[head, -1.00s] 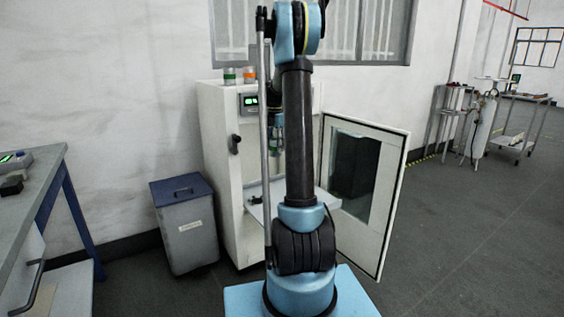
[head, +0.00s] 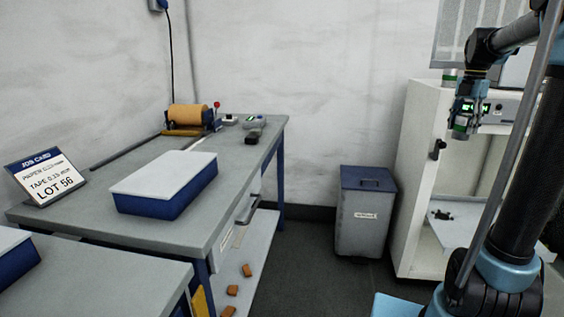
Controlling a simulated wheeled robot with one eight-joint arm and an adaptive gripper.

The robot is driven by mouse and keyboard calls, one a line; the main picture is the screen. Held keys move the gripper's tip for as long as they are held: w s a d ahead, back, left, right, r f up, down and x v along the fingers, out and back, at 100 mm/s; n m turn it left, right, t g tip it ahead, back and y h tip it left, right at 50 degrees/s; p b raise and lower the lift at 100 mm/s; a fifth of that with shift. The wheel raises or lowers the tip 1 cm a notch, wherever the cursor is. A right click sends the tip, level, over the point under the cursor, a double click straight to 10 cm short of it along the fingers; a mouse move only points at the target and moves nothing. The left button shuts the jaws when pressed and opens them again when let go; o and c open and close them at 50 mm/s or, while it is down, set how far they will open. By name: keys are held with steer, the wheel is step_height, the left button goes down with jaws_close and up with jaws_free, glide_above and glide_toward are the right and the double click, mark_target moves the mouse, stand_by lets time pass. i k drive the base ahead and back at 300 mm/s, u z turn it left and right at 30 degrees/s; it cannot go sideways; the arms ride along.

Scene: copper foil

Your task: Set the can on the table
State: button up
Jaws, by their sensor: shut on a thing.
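My gripper (head: 464,119) is at the right, raised in front of the white cabinet, with its fingers pointing down. It is shut on a small can (head: 461,127), which shows a green patch and is partly covered by the fingers. The can is in the air, well right of the table. The grey table (head: 190,226) with blue legs stands along the wall at the left.
A white-lidded blue box (head: 165,182), a job card (head: 43,176) and an orange roll (head: 188,117) stand on the table. A grey bin (head: 363,215) stands between table and cabinet (head: 418,165). Another green-topped can (head: 449,78) is on the cabinet.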

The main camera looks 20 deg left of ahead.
mark_target(224, 146)
steer(key=u, duration=0.8)
steer(key=i, duration=1.25)
steer(key=u, duration=1.5)
